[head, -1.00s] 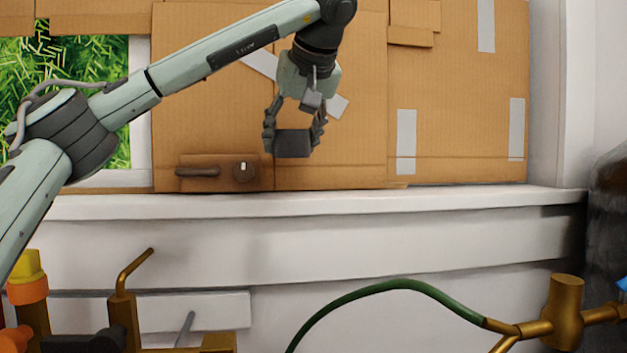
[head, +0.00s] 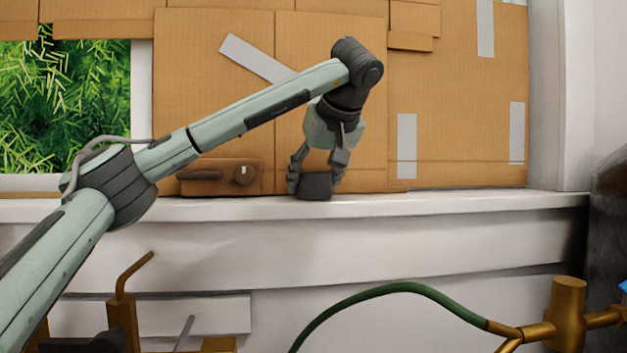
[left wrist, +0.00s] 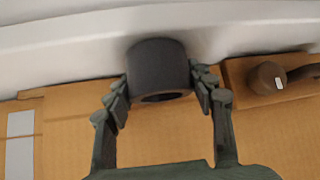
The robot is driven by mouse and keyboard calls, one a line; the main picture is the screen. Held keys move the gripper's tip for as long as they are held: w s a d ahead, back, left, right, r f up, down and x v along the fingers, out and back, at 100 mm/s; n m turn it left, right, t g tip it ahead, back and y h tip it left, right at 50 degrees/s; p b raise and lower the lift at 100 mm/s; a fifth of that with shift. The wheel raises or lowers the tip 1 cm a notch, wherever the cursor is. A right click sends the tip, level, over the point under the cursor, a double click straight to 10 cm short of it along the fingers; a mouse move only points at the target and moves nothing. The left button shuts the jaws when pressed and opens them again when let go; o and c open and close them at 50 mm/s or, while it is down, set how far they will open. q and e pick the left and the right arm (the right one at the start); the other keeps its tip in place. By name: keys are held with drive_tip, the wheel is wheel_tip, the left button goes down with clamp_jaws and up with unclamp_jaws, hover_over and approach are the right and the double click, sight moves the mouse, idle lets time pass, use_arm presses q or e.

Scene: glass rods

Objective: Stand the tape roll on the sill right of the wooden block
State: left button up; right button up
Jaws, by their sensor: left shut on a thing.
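The tape roll (head: 315,187) is a short dark grey cylinder. My left gripper (head: 316,179) is shut on it, with a finger on each side. The roll is upright at the level of the white sill (head: 450,201); I cannot tell whether it touches. The brown wooden block (head: 213,163), with a dark handle and round knob, is left of the roll, with a gap between. In the left wrist view the roll (left wrist: 158,66) sits between the fingers against the white sill (left wrist: 60,45), its hollow end partly showing. The block (left wrist: 236,82) is at the right there. My right gripper is not in view.
Cardboard panels (head: 460,120) with grey tape strips stand behind the sill. The sill right of the roll is clear. A green hose (head: 370,290) and brass pipe fittings (head: 566,310) are in front, below the sill.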

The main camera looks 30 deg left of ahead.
use_arm(q)
drive_tip(key=o, duration=1.4)
drive_tip(key=shift+f, duration=0.1)
drive_tip(key=shift+c, duration=0.2)
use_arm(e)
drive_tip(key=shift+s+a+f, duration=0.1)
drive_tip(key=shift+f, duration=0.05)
use_arm(q)
drive_tip(key=shift+r, duration=0.25)
drive_tip(key=p+v, duration=0.1)
drive_tip(key=v, duration=1.1)
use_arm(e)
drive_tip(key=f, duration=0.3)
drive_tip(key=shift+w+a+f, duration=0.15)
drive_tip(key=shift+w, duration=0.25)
use_arm(q)
drive_tip(key=shift+d+f, duration=0.1)
